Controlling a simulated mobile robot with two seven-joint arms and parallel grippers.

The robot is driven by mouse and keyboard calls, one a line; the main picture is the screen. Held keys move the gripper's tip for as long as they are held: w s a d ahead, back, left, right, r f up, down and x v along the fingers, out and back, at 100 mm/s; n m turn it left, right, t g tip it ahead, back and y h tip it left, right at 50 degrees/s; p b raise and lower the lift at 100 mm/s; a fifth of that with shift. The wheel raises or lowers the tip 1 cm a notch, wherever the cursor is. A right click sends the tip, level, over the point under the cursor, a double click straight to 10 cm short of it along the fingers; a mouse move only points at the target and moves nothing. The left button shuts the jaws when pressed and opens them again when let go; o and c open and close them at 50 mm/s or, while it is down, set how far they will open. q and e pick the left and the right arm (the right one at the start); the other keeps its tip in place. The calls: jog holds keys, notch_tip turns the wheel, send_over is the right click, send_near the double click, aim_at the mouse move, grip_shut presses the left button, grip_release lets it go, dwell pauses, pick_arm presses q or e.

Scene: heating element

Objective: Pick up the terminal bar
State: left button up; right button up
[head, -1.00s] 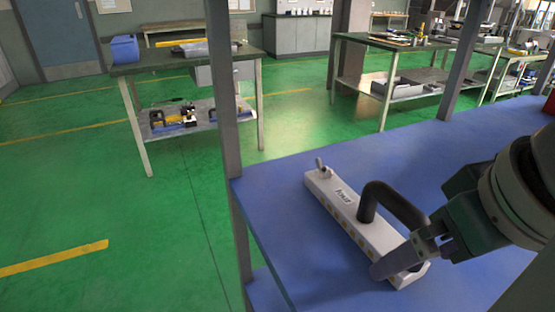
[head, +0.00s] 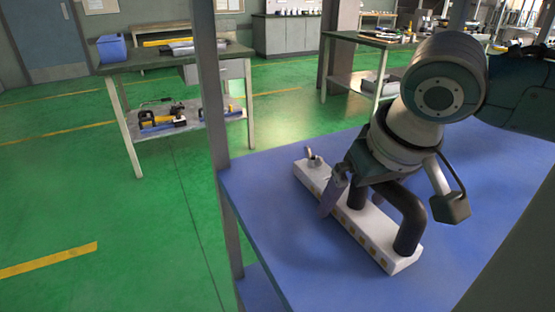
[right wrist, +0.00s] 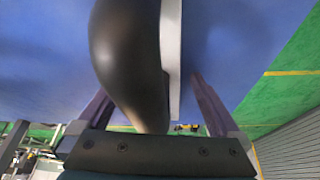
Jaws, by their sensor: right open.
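The terminal bar is a long white bar (head: 375,247) with a black arched handle (head: 410,215), lying on the blue table in the head view. A small metal fitting (head: 313,157) stands on its far left end. My right gripper (head: 338,202) is open, pointing down over the bar near the handle's far end. One finger shows in front of the bar; the other is mostly hidden. In the right wrist view, the black handle (right wrist: 130,55) and the white bar (right wrist: 172,50) lie between the spread fingers (right wrist: 150,88). My left gripper is not in view.
The blue table top (head: 265,195) is clear around the bar. A grey post (head: 207,90) rises at the table's left edge. A workbench (head: 165,58) with a blue bin (head: 111,48) stands beyond, across green floor.

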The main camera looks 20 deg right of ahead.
jog(key=shift+c, duration=0.4)
grip_shut()
dwell(0.4)
